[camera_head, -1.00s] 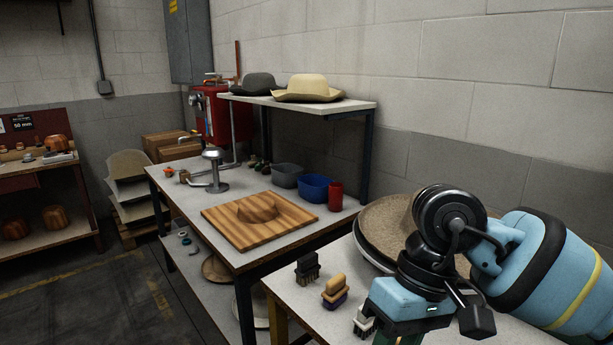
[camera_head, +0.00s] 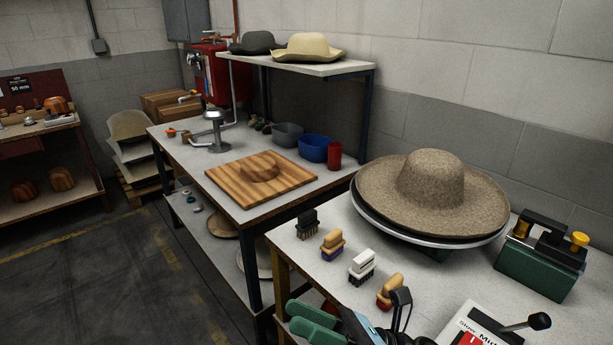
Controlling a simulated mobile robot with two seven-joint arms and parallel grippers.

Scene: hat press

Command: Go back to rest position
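My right gripper (camera_head: 302,316) is low in the head view, in front of the near table's front edge. Its two green fingers show apart with nothing between them, and part of the wrist is cut off by the bottom edge. My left gripper is not in view. A tan felt hat (camera_head: 432,185) with a wide brim sits on a round plate stand on the near table, clear of the gripper.
Several brushes stand on the near table (camera_head: 430,275), including a white one (camera_head: 361,267) and an orange one (camera_head: 390,291). A green device (camera_head: 541,262) and a lever box (camera_head: 480,328) are at right. A workbench holds a wooden board (camera_head: 225,183). Open floor (camera_head: 100,270) lies at left.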

